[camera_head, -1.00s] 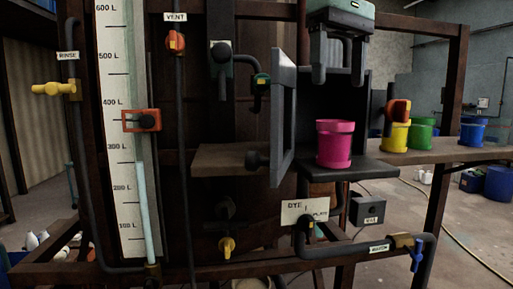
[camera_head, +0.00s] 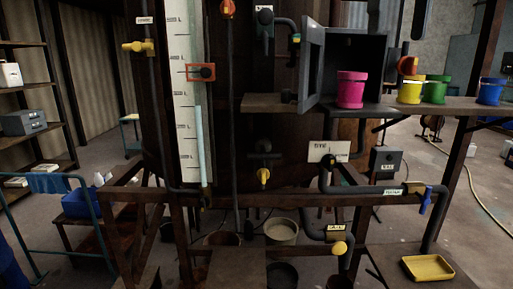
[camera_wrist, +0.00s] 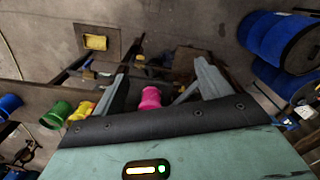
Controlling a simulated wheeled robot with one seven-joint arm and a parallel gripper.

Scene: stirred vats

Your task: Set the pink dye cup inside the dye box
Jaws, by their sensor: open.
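The pink dye cup (camera_head: 352,90) stands upright at the open mouth of the dark grey dye box (camera_head: 381,65). I cannot tell whether its whole base is inside the box. The box door (camera_head: 313,62) is swung open at the left. In the wrist view the pink cup (camera_wrist: 150,97) shows in the gap between the fingers of my gripper (camera_wrist: 162,72). My gripper is open and holds nothing. It is above and apart from the cup, mostly beyond the top edge of the head view.
Yellow (camera_head: 410,90), green (camera_head: 435,90) and blue (camera_head: 490,91) cups stand on the shelf right of the box. A red-orange valve handle (camera_head: 407,66) is close to the yellow cup. A yellow tray (camera_head: 428,268) lies lower right. Blue drums (camera_wrist: 272,35) show in the wrist view.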

